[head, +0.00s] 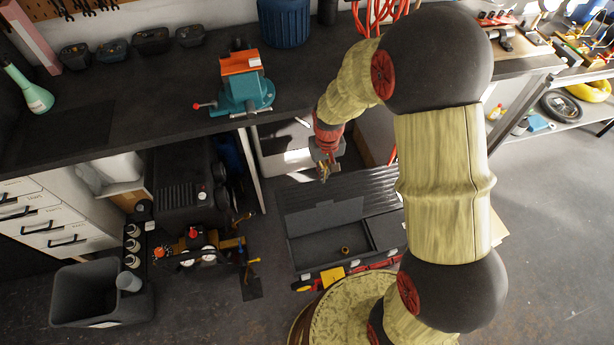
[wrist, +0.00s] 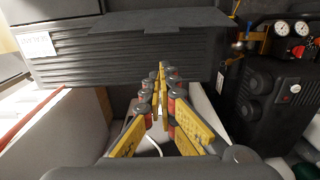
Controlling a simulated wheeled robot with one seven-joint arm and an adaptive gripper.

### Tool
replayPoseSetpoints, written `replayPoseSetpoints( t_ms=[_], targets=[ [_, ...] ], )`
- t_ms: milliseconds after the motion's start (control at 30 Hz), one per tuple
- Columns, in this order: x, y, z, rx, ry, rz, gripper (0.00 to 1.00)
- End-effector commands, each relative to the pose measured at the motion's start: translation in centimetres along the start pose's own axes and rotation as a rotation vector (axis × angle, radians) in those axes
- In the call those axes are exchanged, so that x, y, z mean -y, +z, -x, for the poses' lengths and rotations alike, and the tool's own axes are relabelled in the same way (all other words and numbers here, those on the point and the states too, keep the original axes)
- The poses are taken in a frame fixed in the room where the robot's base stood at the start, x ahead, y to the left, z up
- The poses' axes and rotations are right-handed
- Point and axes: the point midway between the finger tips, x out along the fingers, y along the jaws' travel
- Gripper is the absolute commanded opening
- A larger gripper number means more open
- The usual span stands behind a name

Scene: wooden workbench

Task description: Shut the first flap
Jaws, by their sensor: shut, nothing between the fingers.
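A dark grey toolbox (head: 279,233) stands on the floor, with its left compartment open. The flap (head: 325,217) of that compartment is swung back over the far side. In the wrist view the flap (wrist: 165,22) overhangs the ribbed wall of the toolbox (wrist: 120,58). My gripper (head: 324,174) is beyond the far side of the toolbox, pointing down. In the wrist view my gripper (wrist: 160,75) has its yellow fingers together and empty, in front of the ribbed wall below the flap; contact cannot be told.
A black compressor (head: 185,195) stands left of the toolbox, and also shows in the wrist view (wrist: 270,85). The workbench (head: 150,118) with a teal vise (head: 243,92) is above and behind. A dark bin (head: 85,290) stands front left.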

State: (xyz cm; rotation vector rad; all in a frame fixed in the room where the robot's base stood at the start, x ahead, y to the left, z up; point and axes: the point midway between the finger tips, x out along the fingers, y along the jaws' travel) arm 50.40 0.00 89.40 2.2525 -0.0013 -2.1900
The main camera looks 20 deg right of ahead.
Motion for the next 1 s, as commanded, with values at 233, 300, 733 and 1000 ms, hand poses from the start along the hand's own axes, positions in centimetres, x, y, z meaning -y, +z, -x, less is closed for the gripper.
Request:
replayPoseSetpoints(
  t_ms=[233, 300, 733, 1000],
  targets=[
    [0.0, -1.3, -0.8, -0.043, 0.0, 0.0, 0.0],
    [0.0, -1.3, -1.8, -0.041, 0.0, 0.001, 0.0],
    [0.0, -1.6, -9.3, -0.041, 0.0, 0.001, 0.0],
    [0.0, 0.8, -8.9, -0.045, 0.0, 0.001, 0.0]
  ],
)
